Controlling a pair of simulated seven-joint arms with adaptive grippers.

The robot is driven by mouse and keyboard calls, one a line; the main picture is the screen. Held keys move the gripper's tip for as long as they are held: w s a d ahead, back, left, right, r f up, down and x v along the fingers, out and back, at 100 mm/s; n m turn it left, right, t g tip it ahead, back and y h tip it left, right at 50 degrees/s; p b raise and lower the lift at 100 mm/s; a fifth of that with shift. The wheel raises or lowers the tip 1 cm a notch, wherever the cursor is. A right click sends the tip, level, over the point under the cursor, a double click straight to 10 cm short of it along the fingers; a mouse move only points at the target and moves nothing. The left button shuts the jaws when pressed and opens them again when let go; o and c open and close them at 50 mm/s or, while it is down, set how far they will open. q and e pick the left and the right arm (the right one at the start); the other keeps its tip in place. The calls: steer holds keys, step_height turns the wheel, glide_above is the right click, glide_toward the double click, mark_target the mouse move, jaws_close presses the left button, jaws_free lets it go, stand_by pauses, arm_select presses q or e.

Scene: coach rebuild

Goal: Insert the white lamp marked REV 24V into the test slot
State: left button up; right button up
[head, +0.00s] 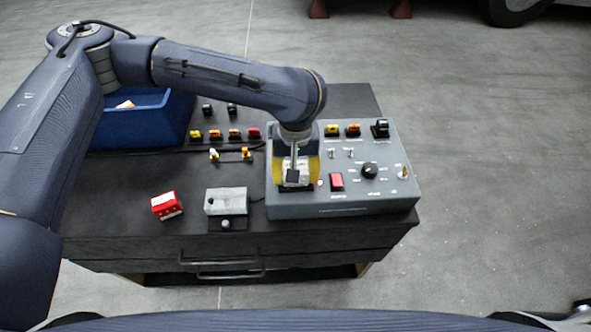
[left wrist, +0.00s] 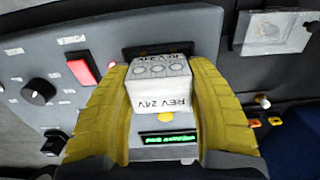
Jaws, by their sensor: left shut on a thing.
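The white lamp (left wrist: 160,88), marked REV 24V on two faces, is between the yellow fingers of my left gripper (left wrist: 158,100), which is shut on it. In the head view, my left gripper (head: 298,172) points down over the left part of the grey test box (head: 345,204), and the lamp is mostly hidden by it. In the left wrist view, a dark slot (left wrist: 150,52) in the box's panel shows just beyond the lamp, partly covered by it. I cannot tell whether the lamp has entered it. My right gripper is not in view.
The box also carries a red switch (head: 337,181), a black knob (head: 369,170) and small toggles. A red lamp block (head: 167,205) and a grey fixture (head: 227,201) stand to the left. A blue bin (head: 140,128) and several small connectors are on the dark cabinet top.

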arm_select(q)
steer(key=o, duration=1)
steer(key=shift+c, duration=0.2)
steer(key=shift+r, duration=5.45)
